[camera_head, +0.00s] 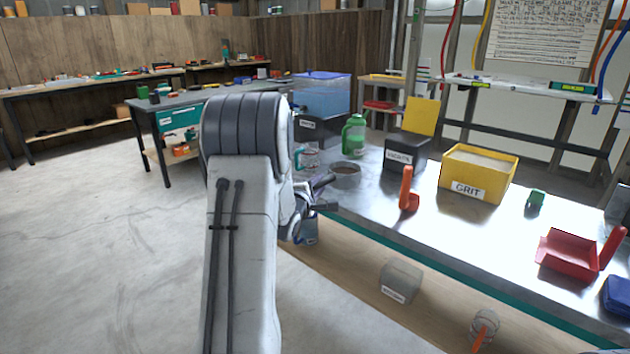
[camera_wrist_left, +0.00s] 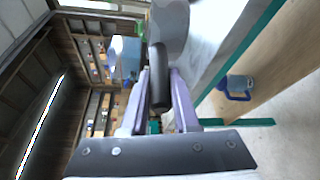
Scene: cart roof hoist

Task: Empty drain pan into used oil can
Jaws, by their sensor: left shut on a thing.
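My left gripper (camera_head: 322,192) is at the near-left corner of the metal bench, partly hidden by my own arm. It is shut on the dark handle (camera_wrist_left: 158,70) of a round grey pan (camera_head: 346,170), seen in the left wrist view between its two purple fingers. The pan is roughly level in the head view, with brownish contents. I cannot tell whether it touches the bench. A green jug (camera_head: 354,136) with a handle stands upright behind the pan. No label reading used oil can is legible. My right gripper is not in view.
The metal bench (camera_head: 330,205) also holds a clear jug (camera_head: 308,158), an orange scoop (camera_head: 408,190), a black bin (camera_head: 405,152), a yellow GRIT box (camera_head: 477,173) and a red dustpan (camera_head: 568,254). A blue-handled container (camera_wrist_left: 237,88) is on the lower shelf. Floor at left is clear.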

